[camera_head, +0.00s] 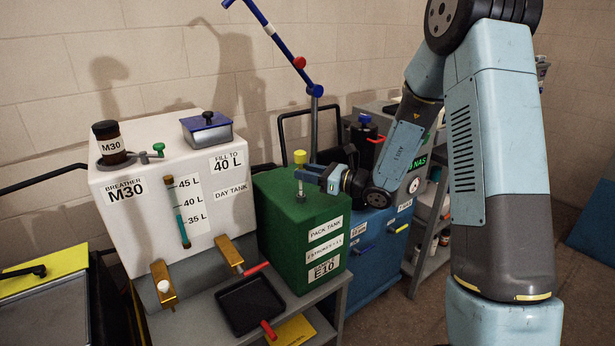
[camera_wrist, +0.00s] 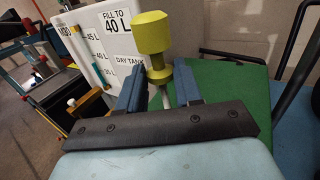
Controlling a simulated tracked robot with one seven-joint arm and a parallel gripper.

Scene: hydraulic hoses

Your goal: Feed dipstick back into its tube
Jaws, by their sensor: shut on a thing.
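The dipstick has a yellow knob handle (camera_head: 300,157), which also fills the upper middle of the wrist view (camera_wrist: 152,38). My gripper (camera_head: 306,174) is shut on the dipstick just below the knob. In the wrist view its two blue fingers (camera_wrist: 160,84) stand either side of the pale shaft. The dipstick looks near upright over the top of the green pack tank (camera_head: 290,225). A short thin upright piece (camera_head: 300,192) shows between the gripper and the tank top. I cannot tell whether it is the tube or the shaft, nor whether the tip is inside.
A black tray (camera_head: 250,303) lies in front. A blue cabinet (camera_head: 375,245) stands at right.

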